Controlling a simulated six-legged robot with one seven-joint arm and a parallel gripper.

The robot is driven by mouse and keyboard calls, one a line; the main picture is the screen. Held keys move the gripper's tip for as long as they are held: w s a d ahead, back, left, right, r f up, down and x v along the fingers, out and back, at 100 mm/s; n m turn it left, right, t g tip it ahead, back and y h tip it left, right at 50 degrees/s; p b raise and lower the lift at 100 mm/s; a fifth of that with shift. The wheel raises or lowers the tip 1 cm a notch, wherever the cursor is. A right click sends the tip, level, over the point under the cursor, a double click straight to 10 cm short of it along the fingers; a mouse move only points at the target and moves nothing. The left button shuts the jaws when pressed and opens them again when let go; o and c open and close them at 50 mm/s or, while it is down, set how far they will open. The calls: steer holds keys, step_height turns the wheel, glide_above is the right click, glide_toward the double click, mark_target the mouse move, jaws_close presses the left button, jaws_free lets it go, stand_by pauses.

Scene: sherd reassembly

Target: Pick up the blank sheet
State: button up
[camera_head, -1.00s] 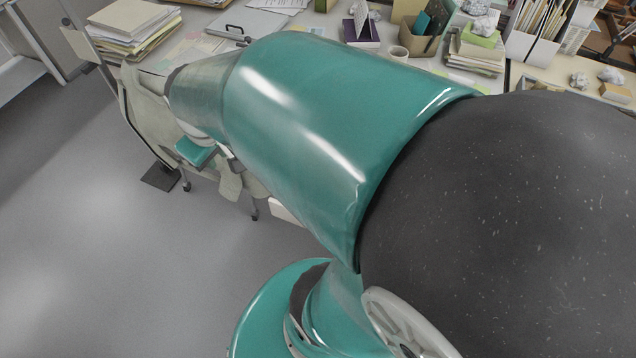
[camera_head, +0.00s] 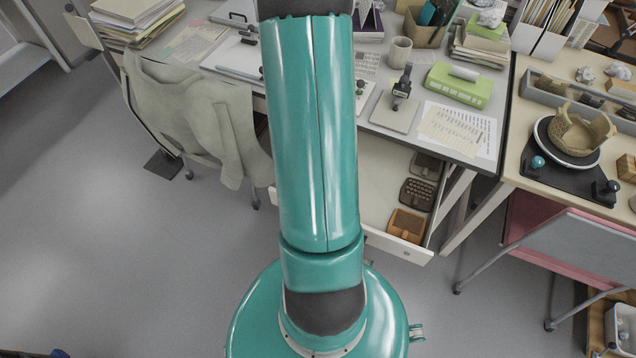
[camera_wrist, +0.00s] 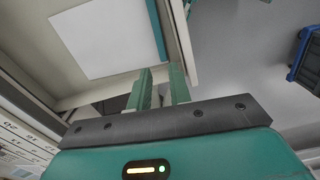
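A blank white sheet (camera_wrist: 105,38) lies flat in a shallow pale tray or drawer (camera_wrist: 178,30) in the upper left of the wrist view. A teal strip (camera_wrist: 157,25) runs along its right side. My gripper (camera_wrist: 162,82) shows two teal fingers standing apart with nothing between them. The fingertips are just below the sheet's lower right corner in the picture; how far above it they are, I cannot tell. In the head view my arm covers the middle, and neither my gripper nor this sheet can be made out.
In the head view an open drawer (camera_head: 378,195) holds dark and wooden trays. A coat (camera_head: 190,110) hangs over a chair at left. A pot (camera_head: 580,135) stands at right.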

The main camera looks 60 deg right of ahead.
step_height(320, 180, down, 6)
steer(key=shift+s+f, duration=0.2)
steer(key=shift+f, duration=2.5)
jaws_close()
